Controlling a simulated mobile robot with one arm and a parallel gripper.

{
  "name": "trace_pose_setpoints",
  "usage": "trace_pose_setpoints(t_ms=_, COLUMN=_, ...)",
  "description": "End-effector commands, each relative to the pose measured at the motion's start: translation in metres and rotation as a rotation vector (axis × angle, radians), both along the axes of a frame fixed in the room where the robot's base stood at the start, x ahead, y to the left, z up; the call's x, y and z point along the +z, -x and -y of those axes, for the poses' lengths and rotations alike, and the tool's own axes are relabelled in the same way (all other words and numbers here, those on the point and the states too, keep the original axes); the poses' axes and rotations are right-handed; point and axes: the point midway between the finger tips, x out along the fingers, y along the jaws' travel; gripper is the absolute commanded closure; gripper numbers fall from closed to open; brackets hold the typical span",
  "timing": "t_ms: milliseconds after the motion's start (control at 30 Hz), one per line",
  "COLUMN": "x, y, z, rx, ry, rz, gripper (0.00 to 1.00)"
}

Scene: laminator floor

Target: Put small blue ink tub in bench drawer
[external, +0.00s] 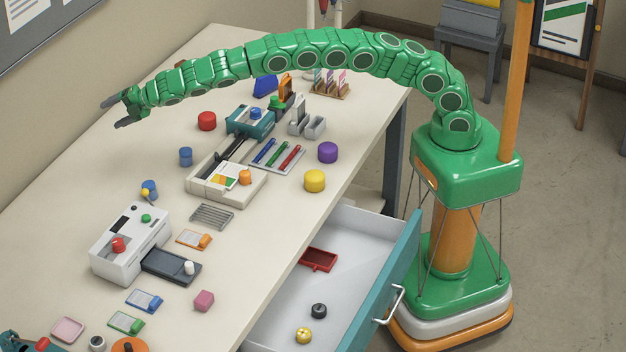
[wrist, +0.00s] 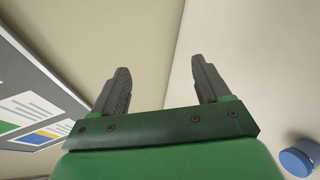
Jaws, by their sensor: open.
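A blue tub (external: 186,157) stands upright on the bench, left of the cream laminator. One blue tub (wrist: 300,160) shows at the lower right of the wrist view, cut by the edge. My gripper (external: 113,113) is open and empty, above the bench's far left edge near the wall, apart from both tubs. Its fingers (wrist: 160,66) have nothing between them. The bench drawer (external: 350,237) is pulled open on the bench's right side.
The drawer holds a red tray (external: 318,259), a dark tub (external: 319,311) and a yellow round piece (external: 303,335), with bare floor between. A red tub (external: 207,121), laminator (external: 225,185) and white machine (external: 130,243) stand on the bench. A wall board (wrist: 38,115) is close by.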

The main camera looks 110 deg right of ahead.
Motion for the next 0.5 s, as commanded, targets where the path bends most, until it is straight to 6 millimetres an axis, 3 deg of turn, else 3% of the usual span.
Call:
trace_pose_setpoints(t_ms=267, x=-0.040, y=0.024, z=-0.034, rx=-0.370, ry=-0.561, rz=-0.069, gripper=0.24)
trace_pose_setpoints(t_ms=500, x=-0.070, y=0.053, z=-0.105, rx=-0.666, ry=-0.987, rz=-0.200, gripper=0.24)
